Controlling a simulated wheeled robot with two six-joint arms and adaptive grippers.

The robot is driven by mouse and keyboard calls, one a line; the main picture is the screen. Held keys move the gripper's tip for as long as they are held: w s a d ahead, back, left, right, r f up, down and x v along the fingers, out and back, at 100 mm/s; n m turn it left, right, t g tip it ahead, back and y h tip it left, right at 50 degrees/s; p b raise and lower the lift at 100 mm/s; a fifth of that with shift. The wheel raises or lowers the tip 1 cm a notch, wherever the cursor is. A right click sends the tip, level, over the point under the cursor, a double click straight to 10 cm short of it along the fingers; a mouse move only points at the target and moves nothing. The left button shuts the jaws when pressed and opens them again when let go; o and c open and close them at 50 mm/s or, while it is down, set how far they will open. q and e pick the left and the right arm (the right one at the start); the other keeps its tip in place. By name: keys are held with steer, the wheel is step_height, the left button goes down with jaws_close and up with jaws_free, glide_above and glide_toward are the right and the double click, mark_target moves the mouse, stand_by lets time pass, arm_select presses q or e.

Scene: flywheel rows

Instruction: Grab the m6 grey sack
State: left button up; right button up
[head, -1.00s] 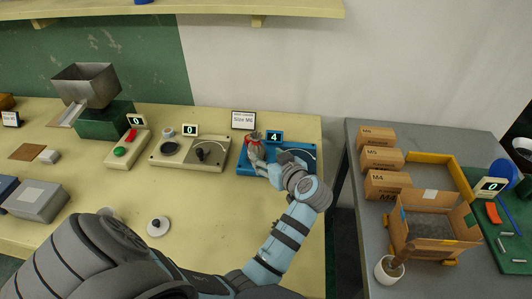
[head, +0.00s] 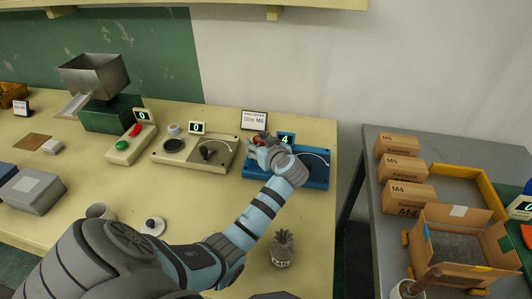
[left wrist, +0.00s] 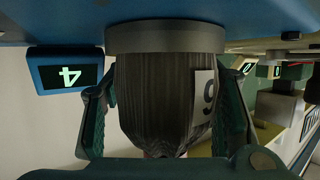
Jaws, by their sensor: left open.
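The grey sack (left wrist: 165,95) fills the middle of the left wrist view, which is upside down. It is dark, ribbed cloth with a white label whose digit reads as 6 turned over. It stands on a round grey plate (left wrist: 165,38) of the blue station (head: 316,172), beside the display (head: 286,139) showing 4. My left gripper (head: 259,146) is open, with one finger on each side of the sack. I cannot tell whether the fingers touch it. In the head view my gripper mostly hides the sack. My right gripper is not in view.
A "Size M6" sign (head: 255,121) stands behind the blue station. A cream station (head: 196,152) with a black knob is to its left. Cardboard boxes (head: 405,170) and an open carton (head: 455,243) occupy the grey table at right.

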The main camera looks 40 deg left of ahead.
arm_select(q)
steer(key=shift+s+r, duration=0.25)
steer(key=c, duration=1)
steer(key=shift+c, duration=1.4)
steer(key=shift+f, duration=0.15)
jaws_close()
steer(key=shift+f, duration=0.15)
